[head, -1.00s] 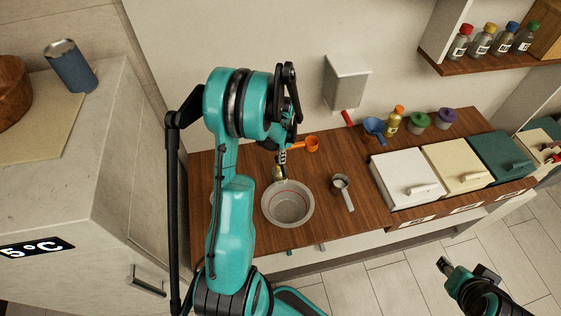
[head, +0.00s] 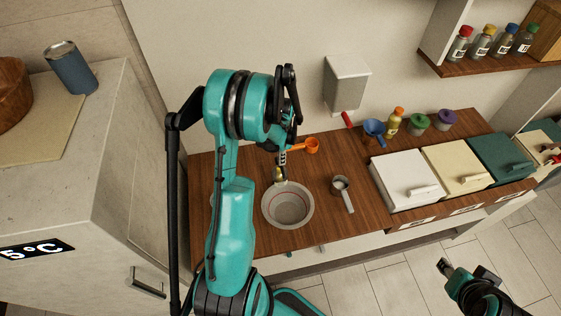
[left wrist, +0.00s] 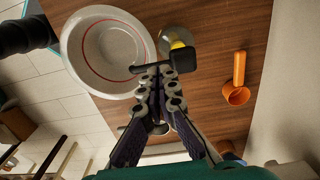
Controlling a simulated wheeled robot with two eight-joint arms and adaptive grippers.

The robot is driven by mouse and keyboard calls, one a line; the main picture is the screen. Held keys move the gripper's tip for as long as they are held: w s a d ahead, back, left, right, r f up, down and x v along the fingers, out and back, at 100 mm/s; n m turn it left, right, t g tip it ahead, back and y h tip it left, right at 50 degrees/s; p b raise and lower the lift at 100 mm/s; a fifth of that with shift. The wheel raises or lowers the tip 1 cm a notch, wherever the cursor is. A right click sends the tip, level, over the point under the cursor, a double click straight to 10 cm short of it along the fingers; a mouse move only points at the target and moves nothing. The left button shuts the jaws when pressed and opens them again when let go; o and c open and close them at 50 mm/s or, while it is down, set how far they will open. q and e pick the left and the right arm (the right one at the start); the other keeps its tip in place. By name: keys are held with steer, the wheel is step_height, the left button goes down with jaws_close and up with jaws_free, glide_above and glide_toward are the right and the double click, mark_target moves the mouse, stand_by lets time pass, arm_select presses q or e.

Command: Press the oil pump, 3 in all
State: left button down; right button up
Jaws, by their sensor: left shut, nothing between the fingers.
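The oil pump stands behind the bowl. In the head view its lower part (head: 279,174) shows beside my left arm, and the rest is mostly hidden. In the left wrist view its clear, round bottle with yellow oil (left wrist: 174,40) shows, with the black pump head (left wrist: 186,60) above it. My left gripper (left wrist: 160,72) is shut and empty, its tips right by the black pump head; I cannot tell whether they touch it. In the head view my left gripper (head: 283,158) is partly hidden by its own arm. My right gripper (head: 445,266) hangs over the floor, away from the counter.
A grey bowl with a red line (head: 288,205) stands just in front of the pump. An orange scoop (head: 312,146) lies behind, and a metal measuring cup (head: 342,187) lies to the right. Lidded boxes (head: 405,177) line the right side.

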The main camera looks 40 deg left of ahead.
arm_select(q)
steer(key=shift+f+b, duration=1.9)
steer(key=shift+r, duration=0.15)
steer(key=shift+r+p, duration=1.05)
steer(key=shift+r, duration=0.8)
steer(key=shift+f, duration=0.15)
